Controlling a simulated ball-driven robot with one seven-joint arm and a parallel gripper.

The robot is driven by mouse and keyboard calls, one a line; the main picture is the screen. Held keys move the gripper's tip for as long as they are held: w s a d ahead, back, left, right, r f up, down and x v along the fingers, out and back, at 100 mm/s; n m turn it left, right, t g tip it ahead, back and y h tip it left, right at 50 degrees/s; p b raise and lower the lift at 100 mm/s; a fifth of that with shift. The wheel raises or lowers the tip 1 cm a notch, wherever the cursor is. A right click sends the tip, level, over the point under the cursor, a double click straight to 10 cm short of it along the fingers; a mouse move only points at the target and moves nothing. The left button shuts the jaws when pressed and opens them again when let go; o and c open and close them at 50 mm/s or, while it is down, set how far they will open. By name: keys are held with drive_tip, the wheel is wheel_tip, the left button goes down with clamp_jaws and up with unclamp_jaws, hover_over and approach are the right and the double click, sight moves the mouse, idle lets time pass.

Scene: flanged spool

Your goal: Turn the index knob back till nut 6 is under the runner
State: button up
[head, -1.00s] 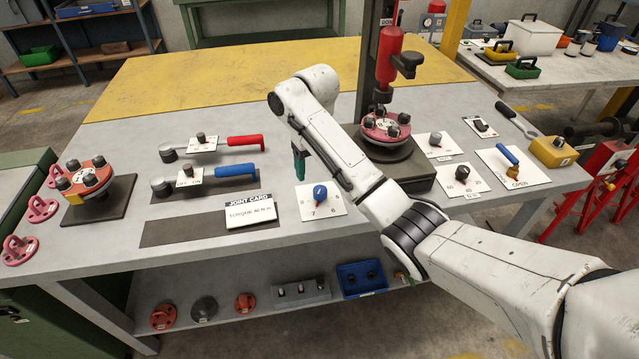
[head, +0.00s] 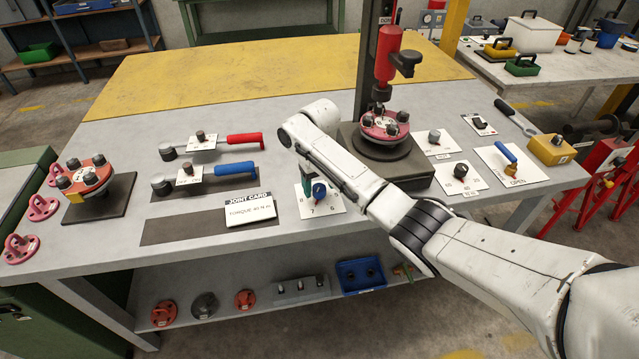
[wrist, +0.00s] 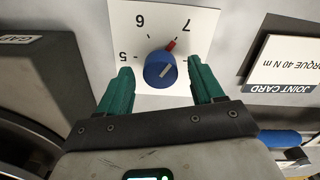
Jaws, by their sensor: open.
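The blue index knob (wrist: 160,70) sits on a white numbered card (wrist: 205,20) in the wrist view, with 5, 6 and 7 readable upside down. Its red pointer tip (wrist: 170,45) lies close to the 7 mark. My gripper (wrist: 162,68) is open, its green fingers on either side of the knob; I cannot tell whether they touch it. In the head view the knob (head: 319,190) is partly covered by my gripper (head: 310,186). The red runner (head: 388,60) hangs on its column above the pink flanged spool (head: 385,126) with dark nuts. Nut numbers are too small to read.
My arm crosses in front of the spool's base (head: 420,172). The joint card (head: 250,211) lies left of the knob card. Another knob card (head: 461,178) is to the right. The yellow mat (head: 220,75) behind is clear.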

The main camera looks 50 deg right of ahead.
drive_tip(key=shift+f, duration=0.1)
drive_tip(key=c, duration=1.1)
drive_tip(key=shift+o, duration=0.2)
drive_tip(key=n+p, duration=0.1)
drive_tip(key=n, duration=0.4)
drive_tip(key=shift+n+p, duration=0.3)
drive_tip(key=shift+n, duration=0.1)
drive_tip(key=n, duration=0.5)
drive_tip(key=shift+d+n+p, duration=0.1)
drive_tip(key=shift+n+p, duration=0.3)
drive_tip(key=o, duration=1.1)
drive_tip(key=shift+c, duration=0.2)
